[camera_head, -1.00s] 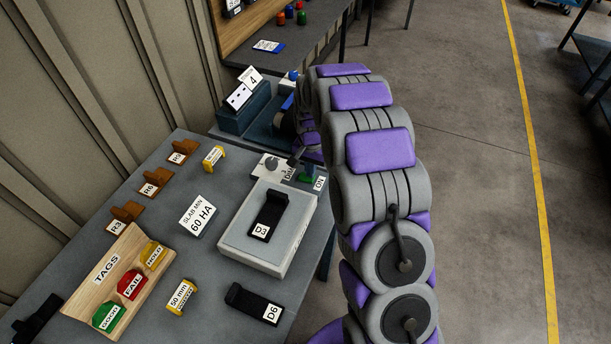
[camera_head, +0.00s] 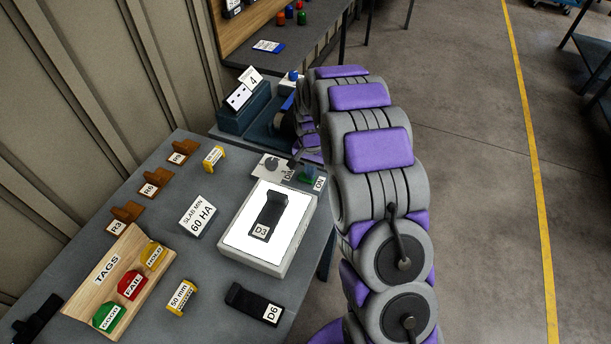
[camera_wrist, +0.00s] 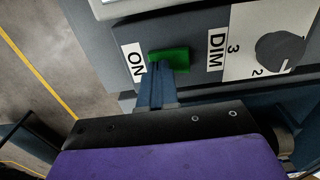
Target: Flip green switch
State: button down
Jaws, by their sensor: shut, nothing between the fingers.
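The green switch (camera_wrist: 172,57) sits on the grey control panel beside the ON label (camera_wrist: 134,64) in the wrist view. In the head view the switch (camera_head: 307,174) is a small green patch at the far right corner of the bench, beside my arm. My gripper (camera_wrist: 161,72) is shut and empty, with its fingertips at the near edge of the switch, touching or almost touching it. The fingertips cover part of the switch's lower edge. The light box (camera_head: 237,238) on the bench has a bright white lit top.
A dimmer knob (camera_wrist: 280,52) with a DIM label stands right of the switch in the wrist view. A black D3 part (camera_head: 270,212) lies on the light box.

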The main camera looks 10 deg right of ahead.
jog(key=shift+r+p, duration=1.2)
jog(key=shift+r, duration=2.1)
